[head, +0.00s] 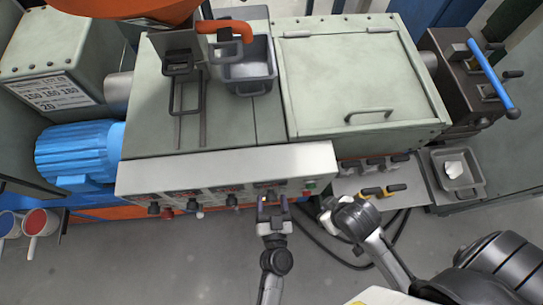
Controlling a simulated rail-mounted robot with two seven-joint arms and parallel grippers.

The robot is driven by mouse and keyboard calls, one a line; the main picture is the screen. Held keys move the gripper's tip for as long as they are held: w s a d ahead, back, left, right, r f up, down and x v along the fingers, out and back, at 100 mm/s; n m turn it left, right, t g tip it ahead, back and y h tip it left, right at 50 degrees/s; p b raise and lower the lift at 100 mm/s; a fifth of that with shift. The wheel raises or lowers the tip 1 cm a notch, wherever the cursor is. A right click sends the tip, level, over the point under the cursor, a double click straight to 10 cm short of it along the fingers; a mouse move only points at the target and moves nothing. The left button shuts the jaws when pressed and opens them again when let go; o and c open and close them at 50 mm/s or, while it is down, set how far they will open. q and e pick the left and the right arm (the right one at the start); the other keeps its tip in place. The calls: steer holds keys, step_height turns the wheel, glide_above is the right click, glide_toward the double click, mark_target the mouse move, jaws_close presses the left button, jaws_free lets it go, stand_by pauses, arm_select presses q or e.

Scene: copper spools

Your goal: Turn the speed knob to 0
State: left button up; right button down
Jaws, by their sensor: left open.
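A sloped light control panel (225,170) runs along the front of the green machine. Several black knobs line its lower edge, one at the far left (153,208) and one near the middle (232,200). The labels and dial marks are too small to read, so I cannot tell which is the speed knob or its setting. My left gripper (272,205) is open in front of the panel's right half, with its fingers at the knob (270,194) there. I cannot tell whether they touch it. My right gripper (331,209) is off to the right; its fingers are unclear.
A green button (310,184) sits at the panel's right end. A shelf with yellow-handled tools (371,192) lies right of the panel, beside a grey tray (463,172). A black cable (330,250) lies on the floor.

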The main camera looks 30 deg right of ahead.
arm_select(q)
steer(key=shift+w+d, duration=0.1)
steer(key=shift+w, duration=0.15)
steer(key=c, duration=0.9)
